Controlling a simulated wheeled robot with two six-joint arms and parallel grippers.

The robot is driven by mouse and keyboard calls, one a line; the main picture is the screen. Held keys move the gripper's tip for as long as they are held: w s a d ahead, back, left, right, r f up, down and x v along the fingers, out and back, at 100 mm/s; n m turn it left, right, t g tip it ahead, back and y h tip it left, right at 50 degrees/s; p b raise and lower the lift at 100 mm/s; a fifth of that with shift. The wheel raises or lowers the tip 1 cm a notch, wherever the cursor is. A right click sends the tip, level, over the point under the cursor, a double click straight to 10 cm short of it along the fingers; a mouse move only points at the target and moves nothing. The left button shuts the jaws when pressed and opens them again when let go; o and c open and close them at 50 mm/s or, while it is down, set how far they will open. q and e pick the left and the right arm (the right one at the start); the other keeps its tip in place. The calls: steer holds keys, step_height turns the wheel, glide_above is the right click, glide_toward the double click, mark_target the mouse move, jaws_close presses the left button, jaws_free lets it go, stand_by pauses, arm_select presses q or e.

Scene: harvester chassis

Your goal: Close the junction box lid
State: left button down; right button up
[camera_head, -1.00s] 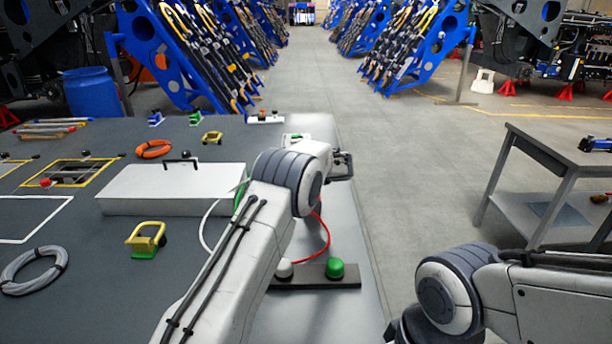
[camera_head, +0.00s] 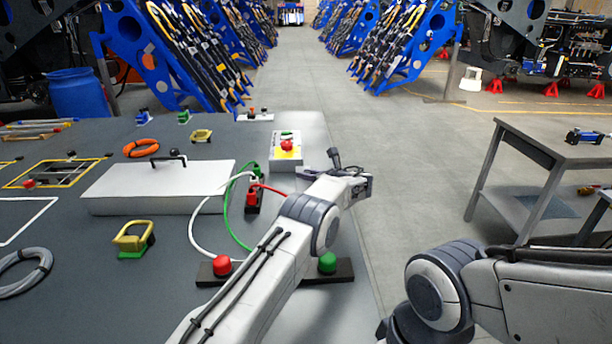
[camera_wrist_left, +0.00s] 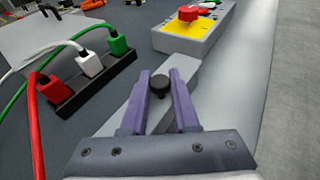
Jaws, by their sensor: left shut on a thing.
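A low white box (camera_head: 155,188) with a black handle (camera_head: 168,158) on the bench looks closed, its top flat. I cannot tell for sure whether this is the junction box. My left gripper (camera_wrist_left: 160,95) is shut on a small black knob (camera_wrist_left: 159,84), which stands on a light grey flat piece (camera_wrist_left: 185,68). In the head view this gripper (camera_head: 345,180) is near the bench's right edge, well to the right of the white box and apart from it. My right gripper is out of view; only its arm shows at lower right.
A box with a red button (camera_head: 287,146) on yellow is just beyond my left gripper. A black socket strip (camera_wrist_left: 95,82) holds red, white and green plugs with loose cables. A strip with red and green caps (camera_head: 222,266) lies under my left arm. A side table (camera_head: 550,140) stands right.

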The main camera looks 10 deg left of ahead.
arm_select(q)
steer(key=shift+f, duration=0.1)
stand_by(0.3)
steer(key=c, duration=0.7)
jaws_free()
steer(key=shift+d, duration=0.1)
steer(key=b+v, duration=0.1)
steer(key=v, duration=0.9)
steer(key=shift+s+d, duration=0.15)
